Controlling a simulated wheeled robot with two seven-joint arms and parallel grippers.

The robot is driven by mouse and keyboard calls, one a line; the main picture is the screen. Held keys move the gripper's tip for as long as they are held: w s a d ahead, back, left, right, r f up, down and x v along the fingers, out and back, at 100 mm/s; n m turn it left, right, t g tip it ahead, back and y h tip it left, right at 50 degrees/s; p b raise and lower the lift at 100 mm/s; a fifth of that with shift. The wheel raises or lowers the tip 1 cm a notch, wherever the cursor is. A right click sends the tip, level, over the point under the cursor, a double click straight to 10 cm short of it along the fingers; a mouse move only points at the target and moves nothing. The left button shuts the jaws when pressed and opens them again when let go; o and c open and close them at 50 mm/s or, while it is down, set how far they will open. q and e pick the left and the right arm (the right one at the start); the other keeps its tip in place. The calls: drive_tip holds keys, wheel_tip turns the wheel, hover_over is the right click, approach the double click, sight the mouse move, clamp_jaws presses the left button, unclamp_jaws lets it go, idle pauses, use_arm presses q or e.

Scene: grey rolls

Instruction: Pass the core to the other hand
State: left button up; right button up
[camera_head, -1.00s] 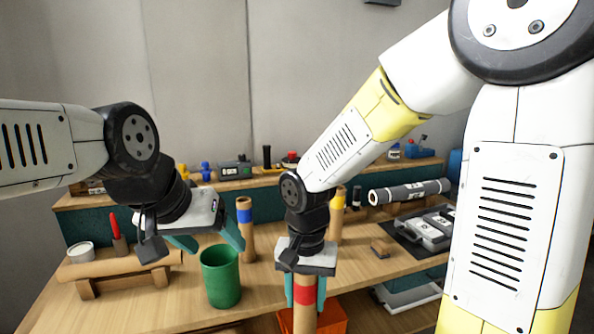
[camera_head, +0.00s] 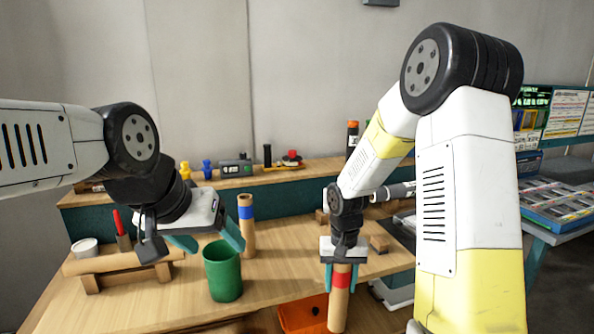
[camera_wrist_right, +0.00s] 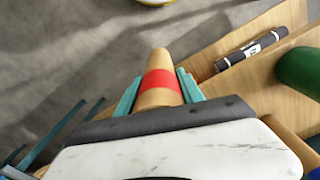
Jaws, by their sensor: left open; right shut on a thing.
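My right gripper (camera_head: 341,275) is shut on a cardboard core with a red band (camera_head: 339,308). The core is upright in the head view, at the table's front edge beside the orange bin. In the right wrist view the core (camera_wrist_right: 158,92) sits between the teal fingers (camera_wrist_right: 160,90). My left gripper (camera_head: 208,243) is open and empty above the table, just by the green cup (camera_head: 223,272). Another core with a blue band (camera_head: 247,226) stands upright behind the left gripper.
An orange bin (camera_head: 303,315) lies below the front edge, left of the held core. A brown roll on a wooden cradle (camera_head: 120,262) is at the left, with a white tin (camera_head: 84,247) behind it. A shelf (camera_head: 300,170) runs along the back. Bare tabletop lies between cup and held core.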

drive_tip(key=w+d+f, duration=0.3)
drive_tip(key=d, duration=0.1)
use_arm(q)
drive_tip(key=w+d+f+t+h, duration=0.3)
drive_tip(key=w+d, duration=1.5)
drive_tip(key=w+d+f+n+t+y, duration=0.1)
drive_tip(key=w+d+f, duration=0.1)
drive_tip(key=d+f, duration=0.2)
drive_tip(key=w+d+f+n+t, duration=0.1)
drive_tip(key=w+d+f+n, duration=0.15)
drive_tip(key=d+f, duration=0.2)
drive_tip(key=s+a+f+t+y, duration=0.35)
drive_tip(key=a+f+y, duration=0.35)
drive_tip(key=f+y, duration=0.25)
drive_tip(key=x, duration=1.2)
drive_tip(key=shift+w+d+n, duration=0.25)
drive_tip(key=shift+w+n, duration=0.1)
drive_tip(key=shift+w, duration=0.1)
use_arm(e)
drive_tip(key=w+a+r+n, duration=0.8)
drive_tip(key=a+r, duration=0.3)
drive_tip(key=a, duration=0.2)
drive_tip(key=shift+w, duration=0.5)
